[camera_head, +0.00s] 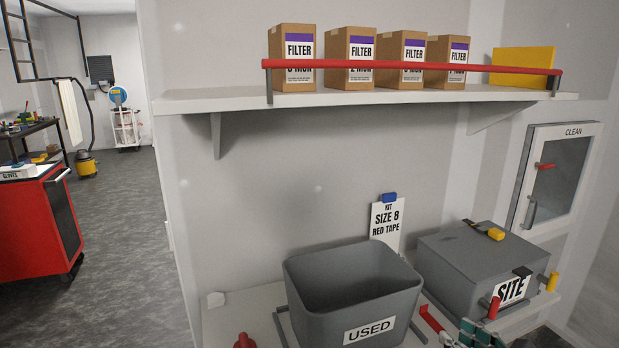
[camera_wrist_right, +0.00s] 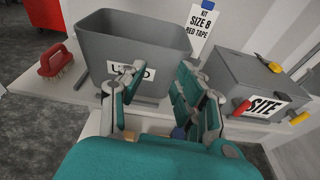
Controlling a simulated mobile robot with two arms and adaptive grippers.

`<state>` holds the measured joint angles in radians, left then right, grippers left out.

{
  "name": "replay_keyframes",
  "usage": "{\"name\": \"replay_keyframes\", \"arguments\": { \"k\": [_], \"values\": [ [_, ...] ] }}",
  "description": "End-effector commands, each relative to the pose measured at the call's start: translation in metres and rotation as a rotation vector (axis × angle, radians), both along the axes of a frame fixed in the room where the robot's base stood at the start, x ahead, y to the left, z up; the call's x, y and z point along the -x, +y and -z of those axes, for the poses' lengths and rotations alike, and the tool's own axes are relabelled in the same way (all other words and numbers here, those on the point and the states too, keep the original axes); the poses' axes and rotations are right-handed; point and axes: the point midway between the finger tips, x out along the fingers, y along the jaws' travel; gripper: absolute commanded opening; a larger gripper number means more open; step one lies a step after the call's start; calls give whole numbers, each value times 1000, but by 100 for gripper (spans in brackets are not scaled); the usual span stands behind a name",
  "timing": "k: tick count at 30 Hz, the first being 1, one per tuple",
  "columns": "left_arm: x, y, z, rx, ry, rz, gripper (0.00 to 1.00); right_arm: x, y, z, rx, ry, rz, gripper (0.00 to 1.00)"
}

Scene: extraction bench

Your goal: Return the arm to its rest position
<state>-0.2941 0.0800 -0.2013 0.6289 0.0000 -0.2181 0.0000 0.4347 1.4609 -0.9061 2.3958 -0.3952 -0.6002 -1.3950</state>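My right gripper (camera_head: 468,338) shows at the bottom edge of the head view, only partly in the picture. In the right wrist view its two teal and grey fingers (camera_wrist_right: 158,85) stand apart with nothing between them. They point toward the grey bin labelled USED (camera_head: 345,285), which also shows in the right wrist view (camera_wrist_right: 100,48). The fingers overlap the bin's front in that picture; I cannot tell the exact gap. My left gripper is in neither view.
A grey SITE case (camera_head: 460,260) with red and yellow handles stands right of the bin. A red-handled brush (camera_wrist_right: 55,62) lies left of it. A SIZE 8 RED TAPE card (camera_head: 386,225) stands behind. Above, a shelf (camera_head: 200,101) with a red rail holds several FILTER boxes (camera_head: 294,58).

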Motion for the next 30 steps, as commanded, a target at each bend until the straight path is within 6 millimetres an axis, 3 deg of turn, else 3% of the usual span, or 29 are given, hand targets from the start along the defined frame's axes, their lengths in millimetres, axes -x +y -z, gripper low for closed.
{"name": "replay_keyframes", "arguments": {
  "k": [7,11,17,20,23,26,30],
  "values": [
    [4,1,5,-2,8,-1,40,-28,-14,33,-140,67,75,33],
    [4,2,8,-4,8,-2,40,-47,-26,62,-256,121,140,33],
    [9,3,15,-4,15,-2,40,-76,-53,130,-506,236,296,33],
    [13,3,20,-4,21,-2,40,-86,-71,184,-680,315,415,33],
    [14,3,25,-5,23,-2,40,-85,-90,256,-892,408,576,33],
    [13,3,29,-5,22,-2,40,-69,-106,330,-1095,491,748,33],
    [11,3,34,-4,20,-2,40,-25,-116,428,-1342,583,993,33]
  ]
}}
